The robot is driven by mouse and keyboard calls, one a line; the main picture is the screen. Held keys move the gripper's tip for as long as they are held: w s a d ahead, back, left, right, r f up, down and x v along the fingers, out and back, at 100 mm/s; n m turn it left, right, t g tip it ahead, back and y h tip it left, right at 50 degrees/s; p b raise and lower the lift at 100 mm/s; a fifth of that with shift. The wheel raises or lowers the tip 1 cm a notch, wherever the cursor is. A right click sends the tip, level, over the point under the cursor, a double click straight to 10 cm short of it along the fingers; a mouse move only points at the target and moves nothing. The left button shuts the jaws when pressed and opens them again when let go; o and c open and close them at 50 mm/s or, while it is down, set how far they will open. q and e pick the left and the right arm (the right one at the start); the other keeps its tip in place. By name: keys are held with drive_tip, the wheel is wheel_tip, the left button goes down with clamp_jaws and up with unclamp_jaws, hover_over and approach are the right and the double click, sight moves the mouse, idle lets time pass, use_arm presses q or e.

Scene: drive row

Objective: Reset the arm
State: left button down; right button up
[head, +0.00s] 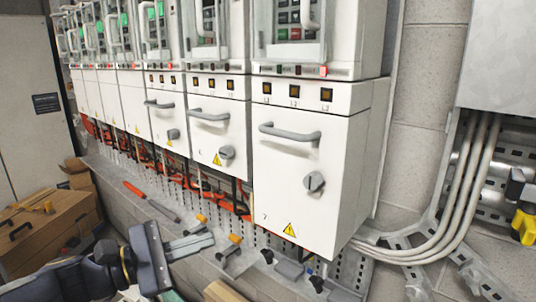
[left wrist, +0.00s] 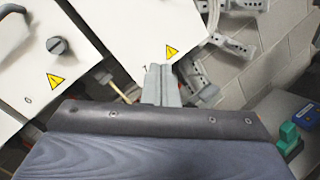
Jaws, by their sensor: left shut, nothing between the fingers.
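My left arm comes in from the lower left of the head view. Its left gripper (head: 200,243) is low in front of the row of white drive cabinets. The fingers are shut with nothing between them. In the left wrist view the closed grey fingers (left wrist: 161,84) point toward the lower part of a white cabinet (left wrist: 165,25) with a yellow warning triangle. They appear apart from it, though the exact gap is hard to tell. My right gripper is not in view.
The nearest cabinet (head: 310,175) has a grey handle (head: 290,132) and a rotary knob (head: 314,182). Orange and black cables (head: 200,185) run beneath the row. Cardboard boxes (head: 45,230) stand at left. Grey conduits (head: 465,190) curve down at right.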

use_arm(q)
drive_tip(key=s+f+m+g+y, duration=0.4)
drive_tip(key=s+f+m+y, duration=0.2)
drive_tip(key=s+f+m, duration=0.45)
drive_tip(key=s+a+f+m+y, duration=0.4)
drive_tip(key=s+a+f+y, duration=0.2)
drive_tip(key=s+a+f, duration=0.1)
drive_tip(key=shift+s+a+f+t, duration=0.25)
drive_tip(key=shift+s+f+t, duration=0.15)
drive_tip(key=shift+s+f, duration=0.35)
drive_tip(key=shift+w, duration=0.1)
